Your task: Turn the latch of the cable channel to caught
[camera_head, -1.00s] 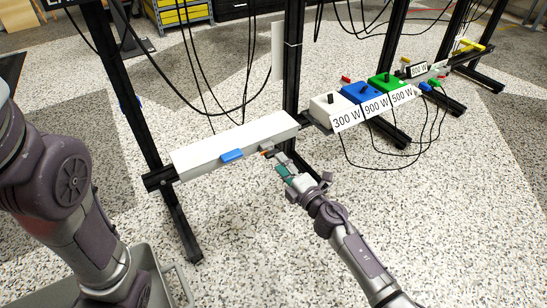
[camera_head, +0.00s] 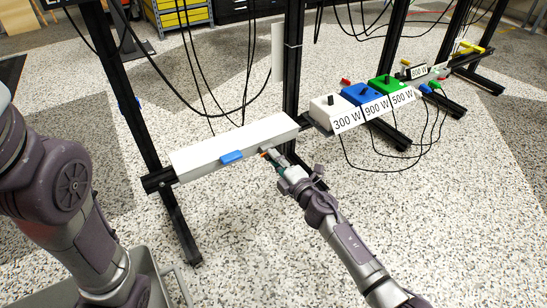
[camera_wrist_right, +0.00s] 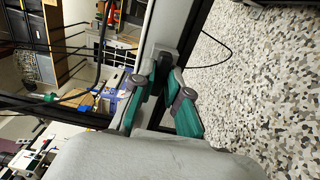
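The cable channel (camera_head: 235,143) is a long white box on the black frame, with a blue tab (camera_head: 231,157) on its front. The latch is a small dark piece (camera_wrist_right: 163,62) on the channel's pale face in the right wrist view. In the head view it is mostly hidden by my right gripper (camera_head: 272,157), at the channel's right part; a bit of orange shows there. In the wrist view my right gripper (camera_wrist_right: 163,80) has its two green-padded fingers apart, one on each side of the latch. Whether they touch it is unclear. My left gripper is out of view.
A black upright (camera_head: 291,70) stands behind the channel's right end. White, blue (camera_head: 361,94) and green boxes with wattage labels sit further right on the rail. Cables hang behind and below. The speckled floor in front is clear.

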